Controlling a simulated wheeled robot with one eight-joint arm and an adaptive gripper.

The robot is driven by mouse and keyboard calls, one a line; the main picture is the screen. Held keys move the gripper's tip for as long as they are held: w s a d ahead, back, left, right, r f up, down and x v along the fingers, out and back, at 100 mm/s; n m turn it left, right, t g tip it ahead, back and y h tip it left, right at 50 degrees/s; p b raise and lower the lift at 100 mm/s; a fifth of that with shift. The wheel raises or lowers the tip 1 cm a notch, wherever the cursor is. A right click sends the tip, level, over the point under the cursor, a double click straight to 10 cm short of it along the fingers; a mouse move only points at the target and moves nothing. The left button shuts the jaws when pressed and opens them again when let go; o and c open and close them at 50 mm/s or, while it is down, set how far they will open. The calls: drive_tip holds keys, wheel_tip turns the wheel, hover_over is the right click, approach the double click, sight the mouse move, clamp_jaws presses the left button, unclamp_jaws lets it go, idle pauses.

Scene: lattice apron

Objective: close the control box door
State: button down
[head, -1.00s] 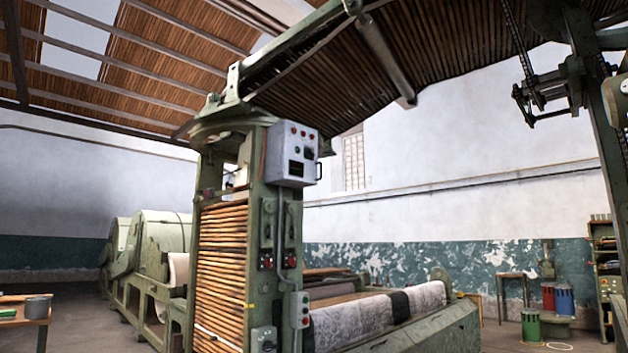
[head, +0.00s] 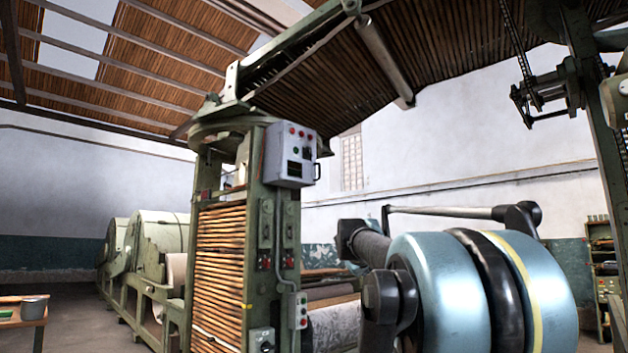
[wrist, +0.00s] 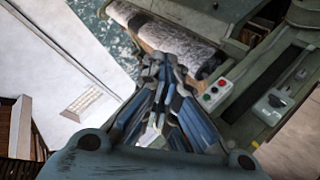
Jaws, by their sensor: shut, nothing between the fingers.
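The grey control box (head: 290,155) is mounted high on the green machine post in the head view. Red buttons and a dark display show on its front, and a dark handle sticks out at its right edge. How far its door stands from the box is too small to tell. My gripper (wrist: 163,62) shows in the wrist view with its fingers together and nothing between them. It is apart from the control box, which I cannot make out in the wrist view. In the head view my arm fills the lower right, and the fingers are not clear there.
A small button box (head: 298,310) and a switch box (head: 262,340) sit lower on the post; the button box also shows in the wrist view (wrist: 214,93). A pale fabric roll (head: 335,326) lies behind my arm. A table (head: 25,318) stands far left.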

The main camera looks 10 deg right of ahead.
drive_tip(key=w+a+r+n+t+y, duration=0.1)
drive_tip(key=w+r+n+t, duration=0.4)
drive_tip(key=r, duration=0.9)
drive_tip(key=w+a+r+n+t+y, duration=0.1)
drive_tip(key=w+r+n+y, duration=0.15)
drive_tip(key=w+r, duration=0.8)
drive_tip(key=a+r+n+y, duration=0.4)
drive_tip(key=r+n, duration=0.1)
drive_tip(key=r, duration=0.3)
drive_tip(key=a+r+n+y, duration=0.3)
drive_tip(key=a+r+n, duration=0.15)
drive_tip(key=r, duration=0.35)
drive_tip(key=d+x, duration=0.1)
drive_tip(key=x, duration=1.2)
drive_tip(key=shift+w+n, duration=0.2)
drive_tip(key=shift+n, duration=0.2)
drive_tip(key=shift+a, duration=0.1)
